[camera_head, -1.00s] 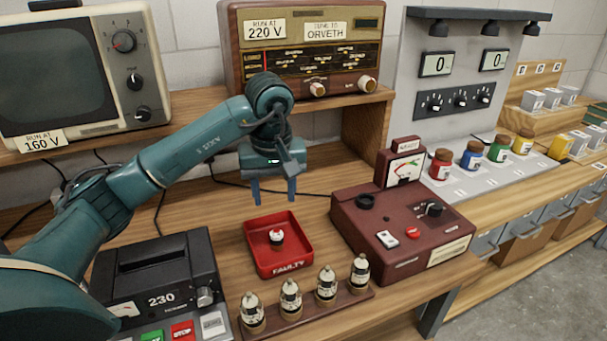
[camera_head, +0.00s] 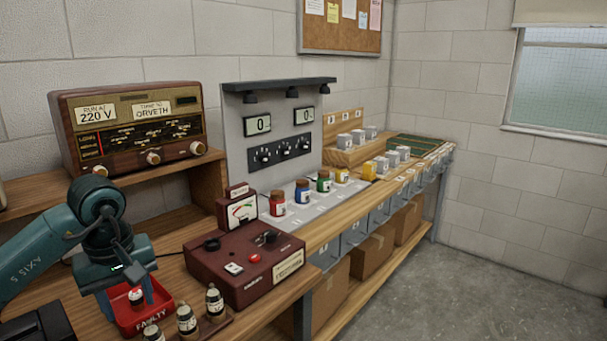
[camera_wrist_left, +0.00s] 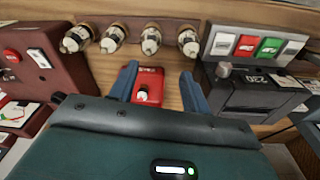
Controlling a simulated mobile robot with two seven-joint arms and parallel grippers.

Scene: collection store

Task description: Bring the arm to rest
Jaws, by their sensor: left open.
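My left arm comes in from the left in the head view. Its gripper (camera_head: 131,296) is open and empty, pointing down above the red FAULTY tray (camera_head: 138,319). In the left wrist view the two blue fingers stand apart, and the red tray (camera_wrist_left: 147,88) shows between them. A small valve with a pale top (camera_head: 136,295) lies in the tray; it also shows in the left wrist view (camera_wrist_left: 141,95). My right gripper is not in view.
A maroon tester (camera_head: 245,270) stands right of the tray, and several valves (camera_head: 187,318) stand in a rack in front. A radio (camera_head: 130,130) sits on the shelf behind. Coloured jars (camera_head: 277,203) line the bench further right. The floor at right is clear.

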